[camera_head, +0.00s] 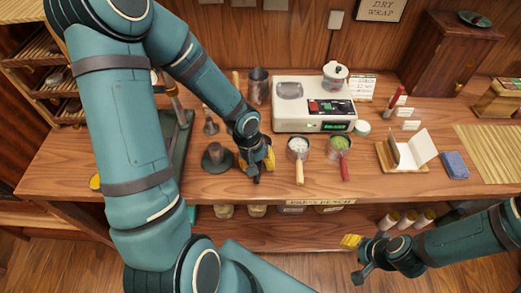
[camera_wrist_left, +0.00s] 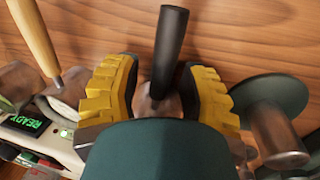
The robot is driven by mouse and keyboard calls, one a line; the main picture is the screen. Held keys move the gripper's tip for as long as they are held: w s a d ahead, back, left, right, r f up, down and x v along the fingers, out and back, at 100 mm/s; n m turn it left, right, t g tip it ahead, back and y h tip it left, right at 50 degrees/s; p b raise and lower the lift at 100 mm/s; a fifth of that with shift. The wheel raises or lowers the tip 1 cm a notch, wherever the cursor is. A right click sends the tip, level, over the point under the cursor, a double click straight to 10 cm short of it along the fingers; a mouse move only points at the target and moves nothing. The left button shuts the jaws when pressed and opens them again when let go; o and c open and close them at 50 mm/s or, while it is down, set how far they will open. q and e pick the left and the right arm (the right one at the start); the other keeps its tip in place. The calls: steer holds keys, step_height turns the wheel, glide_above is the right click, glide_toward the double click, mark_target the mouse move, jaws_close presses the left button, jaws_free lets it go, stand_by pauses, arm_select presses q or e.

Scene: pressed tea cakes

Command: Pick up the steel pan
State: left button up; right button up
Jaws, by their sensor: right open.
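My left gripper (camera_head: 257,165) is low over the bench. In the left wrist view, the dark handle of the steel pan (camera_wrist_left: 172,35) stands between its two yellow-padded fingers (camera_wrist_left: 160,95). Whether the fingers press on it is not clear. The same handle (camera_head: 256,180) shows under the gripper in the head view. The pan's bowl is mostly hidden by the gripper. To its right are a wooden-handled pan (camera_head: 299,172) with pale contents and a red-handled pan (camera_head: 344,170) with green contents. My right gripper (camera_head: 354,257) is open and empty, below the bench's front edge.
A white scale (camera_head: 290,117) with a green display stands behind the pans. A dark round-based piece (camera_head: 216,158) is just left of my left gripper. A booklet on a wooden stand (camera_head: 410,152) and a blue block (camera_head: 454,165) lie right. The front strip is mostly clear.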

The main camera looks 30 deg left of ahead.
arm_select(q)
jaws_close()
